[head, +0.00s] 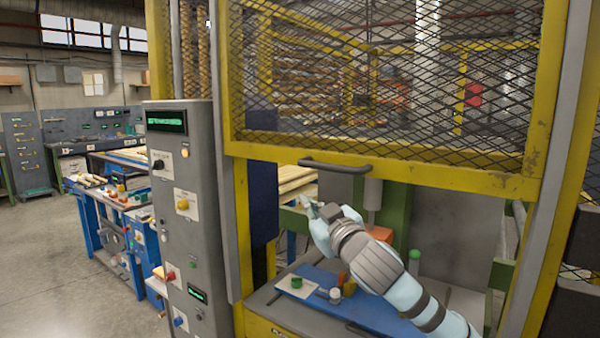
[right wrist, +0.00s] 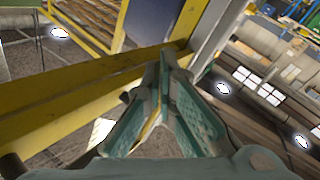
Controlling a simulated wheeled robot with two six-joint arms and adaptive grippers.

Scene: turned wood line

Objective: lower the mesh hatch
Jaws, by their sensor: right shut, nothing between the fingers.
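The mesh hatch (head: 380,90) is a yellow frame with black diamond mesh, in the upper part of the head view. It is raised, with an open gap below its bottom bar. A dark bar handle (head: 335,166) is fixed to that bottom bar. My right gripper (head: 308,203) is shut and empty, a little below and left of the handle in the head view; I cannot tell whether it touches it. In the right wrist view the closed fingers (right wrist: 168,62) lie in front of a yellow frame bar (right wrist: 90,92). My left gripper is not in view.
A grey control panel (head: 185,220) with knobs and green displays stands left of the hatch. Below the opening, a blue plate (head: 375,313) carries small parts, including a green ring (head: 296,282). Yellow posts flank the opening. A blue workbench (head: 115,215) stands at left.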

